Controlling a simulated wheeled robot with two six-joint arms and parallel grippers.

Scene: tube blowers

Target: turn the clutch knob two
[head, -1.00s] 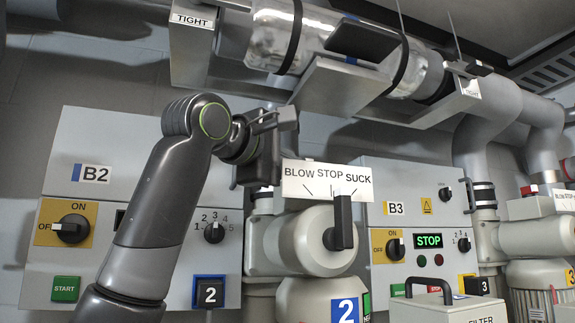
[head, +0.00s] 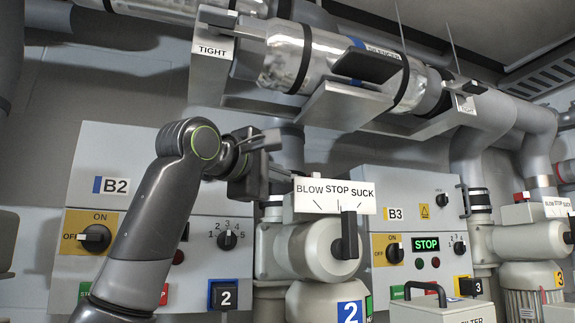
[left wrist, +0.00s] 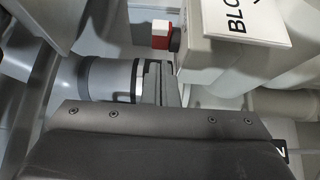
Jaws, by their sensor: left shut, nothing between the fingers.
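No control in view carries the word clutch. A black lever knob (head: 350,235) stands upright on the front of the pale blower (head: 305,245) marked 2, under a white BLOW STOP SUCK plate (head: 335,197). Its top end lies towards the STOP and SUCK side; the exact mark is hard to tell. My left gripper (head: 275,155) is above and left of this plate, apart from the lever, shut and empty. Its closed fingers (left wrist: 160,83) show in the left wrist view, where part of the plate (left wrist: 235,20) is at the upper right. My right gripper is out of view.
Panel B2 (head: 140,200) behind my left arm has an ON/OFF knob (head: 95,238) and a numbered dial (head: 228,240). Panel B3 (head: 395,180) has a lit STOP display (head: 426,244). A filter box (head: 440,308) stands in front.

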